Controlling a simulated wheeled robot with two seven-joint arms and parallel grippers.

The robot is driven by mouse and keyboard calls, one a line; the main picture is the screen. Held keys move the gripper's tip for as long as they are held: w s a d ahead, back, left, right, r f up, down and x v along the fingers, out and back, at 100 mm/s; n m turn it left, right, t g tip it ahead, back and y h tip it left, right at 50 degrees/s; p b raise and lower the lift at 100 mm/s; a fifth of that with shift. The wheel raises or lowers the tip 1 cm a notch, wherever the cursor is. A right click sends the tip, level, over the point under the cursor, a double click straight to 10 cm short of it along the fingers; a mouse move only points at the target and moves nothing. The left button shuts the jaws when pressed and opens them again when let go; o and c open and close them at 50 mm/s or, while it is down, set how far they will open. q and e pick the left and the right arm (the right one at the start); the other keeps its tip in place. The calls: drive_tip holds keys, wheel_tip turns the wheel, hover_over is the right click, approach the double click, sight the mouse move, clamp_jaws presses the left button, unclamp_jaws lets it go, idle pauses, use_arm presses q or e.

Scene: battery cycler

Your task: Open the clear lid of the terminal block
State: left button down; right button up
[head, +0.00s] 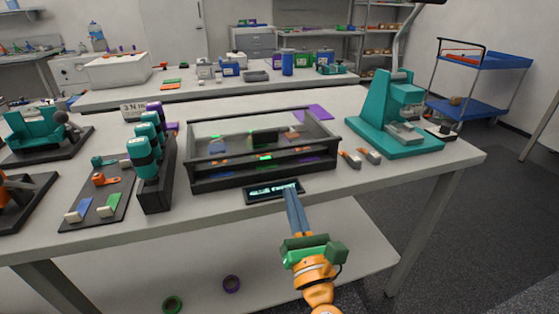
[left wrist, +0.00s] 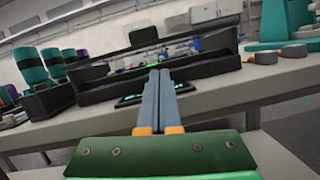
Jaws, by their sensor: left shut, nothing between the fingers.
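The terminal block (head: 265,178) is a long black-framed box near the front edge of the table. Its clear lid (head: 235,132) lies over the top, and colored parts show through it. I cannot tell for sure whether the lid is fully seated. The box also shows in the left wrist view (left wrist: 205,68), straight beyond my fingers. My left gripper (head: 290,189) is shut and empty. Its fingertips are in front of the box, over the right part of a small lit display (head: 262,191). They also show in the left wrist view (left wrist: 160,73). My right gripper is out of view.
A black holder with teal cylinders (head: 150,165) stands close left of the box. Small orange-and-grey parts (head: 360,156) and a teal press (head: 388,115) are to the right. A purple sheet (head: 318,111) lies behind. Clear tabletop (head: 415,165) shows at the front right.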

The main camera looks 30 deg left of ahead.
use_arm(q)
drive_tip(key=w+a+r+p, duration=0.1)
drive_tip(key=a, duration=0.1)
drive_tip(key=w+a+r+n+g+p, duration=0.1)
drive_tip(key=w+a, duration=0.1)
drive_tip(key=a, duration=0.1)
drive_tip(key=w+a+n+p, duration=0.1)
drive_tip(key=a, duration=0.1)
drive_tip(key=shift+w+a+r+y, duration=0.2)
drive_tip(key=shift+r+y, duration=0.1)
drive_tip(key=shift+r, duration=0.1)
drive_tip(key=shift+w+a+r+n, duration=0.1)
drive_tip(key=shift+w+a+n, duration=0.2)
drive_tip(key=shift+a, duration=0.2)
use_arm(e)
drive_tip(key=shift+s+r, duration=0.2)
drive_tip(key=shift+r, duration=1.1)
